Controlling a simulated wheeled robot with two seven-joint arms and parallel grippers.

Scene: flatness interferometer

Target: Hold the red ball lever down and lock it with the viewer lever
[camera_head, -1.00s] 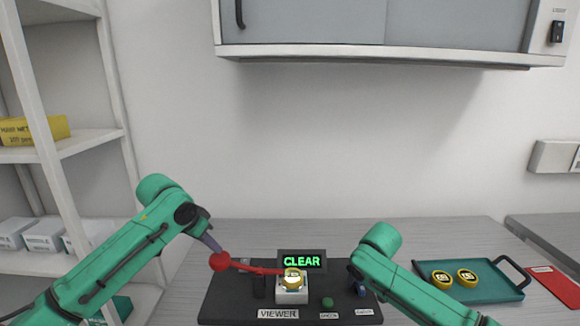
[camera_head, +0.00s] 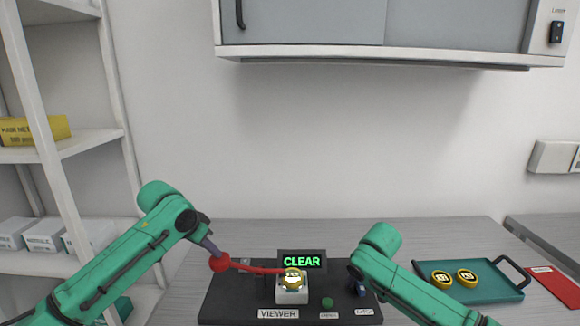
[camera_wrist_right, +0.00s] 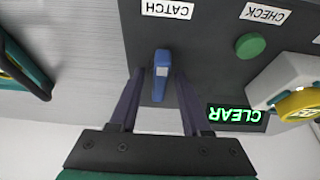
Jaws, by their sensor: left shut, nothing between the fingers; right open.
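The red ball lever (camera_head: 219,262) is at the left of the black panel, its red arm running right to the white block with a gold-rimmed disc (camera_head: 292,280). My left gripper (camera_head: 212,250) is shut and empty, its tip against the top of the ball. A blue lever (camera_wrist_right: 161,75) stands beside the CATCH label; it also shows in the head view (camera_head: 361,289). My right gripper (camera_wrist_right: 158,78) is open with its fingers on either side of the blue lever, which I cannot see either finger grip. The VIEWER label (camera_head: 278,314) is on the panel's front.
A green-lit display (camera_head: 302,261) reads CLEAR behind the block. A green button (camera_head: 327,302) is by the CHECK label. A teal tray (camera_head: 490,291) with two yellow-rimmed discs and a red card (camera_head: 556,284) lie to the right. A shelf (camera_head: 75,147) stands at left.

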